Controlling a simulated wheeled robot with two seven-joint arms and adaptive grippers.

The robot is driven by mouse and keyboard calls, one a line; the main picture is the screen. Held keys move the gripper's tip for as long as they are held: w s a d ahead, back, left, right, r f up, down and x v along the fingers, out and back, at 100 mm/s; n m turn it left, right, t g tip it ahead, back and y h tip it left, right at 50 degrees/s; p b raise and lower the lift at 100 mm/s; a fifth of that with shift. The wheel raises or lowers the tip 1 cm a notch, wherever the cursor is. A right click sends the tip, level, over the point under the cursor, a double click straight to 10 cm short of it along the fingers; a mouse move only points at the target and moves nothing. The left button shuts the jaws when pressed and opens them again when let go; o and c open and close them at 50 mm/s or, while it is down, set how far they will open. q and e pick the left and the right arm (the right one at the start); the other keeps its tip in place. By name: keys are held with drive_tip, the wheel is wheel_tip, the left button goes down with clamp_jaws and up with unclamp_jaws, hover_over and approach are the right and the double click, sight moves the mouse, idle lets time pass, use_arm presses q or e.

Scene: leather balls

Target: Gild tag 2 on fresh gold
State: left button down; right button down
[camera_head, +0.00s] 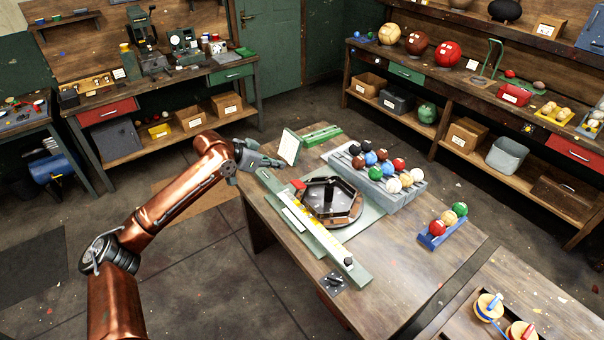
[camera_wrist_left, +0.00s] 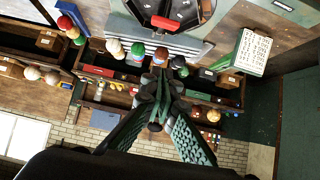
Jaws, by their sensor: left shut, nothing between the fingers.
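My left gripper (camera_head: 272,161) is shut and empty over the far left edge of the workbench (camera_head: 400,270), just left of a standing white card (camera_head: 290,147). In the left wrist view my left gripper (camera_wrist_left: 160,100) has its fingers together, and the card (camera_wrist_left: 253,52) shows small printed marks, too small to read. A long pale green rail (camera_head: 335,253) carries a yellow-gold strip (camera_head: 301,221) with pale pieces along it. Which piece is tag 2 cannot be told. A dark hexagonal tray (camera_head: 331,213) lies beside the rail, with a red piece (camera_head: 298,184) at its left corner.
A grey rack (camera_head: 408,200) of coloured balls stands right of the tray; a blue holder (camera_head: 428,240) with several balls is nearer the right edge. A green bar (camera_head: 322,136) lies at the back. A small dark metal plate (camera_head: 334,283) lies in front. Bare bench surface lies right of the rail.

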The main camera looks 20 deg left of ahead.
use_arm(q)
hover_over(295, 183)
drive_tip(key=w+d, duration=0.1)
drive_tip(key=f, duration=0.6)
drive_tip(key=shift+w+d+p, duration=0.1)
drive_tip(key=shift+w+p, duration=0.1)
drive_tip(key=shift+p, duration=0.15)
drive_tip(key=shift+s+a+f, duration=0.15)
drive_tip(key=shift+f, duration=0.45)
drive_tip(key=shift+s+a+f, duration=0.15)
drive_tip(key=shift+f, duration=0.45)
drive_tip(key=shift+s+a+f+p, duration=0.3)
drive_tip(key=shift+s+f, duration=0.05)
drive_tip(key=shift+f, duration=0.35)
drive_tip(key=shift+d, duration=0.1)
use_arm(e)
drive_tip(key=shift+s+d+r, duration=0.1)
drive_tip(key=shift+s+r, duration=0.25)
drive_tip(key=shift+r, duration=0.3)
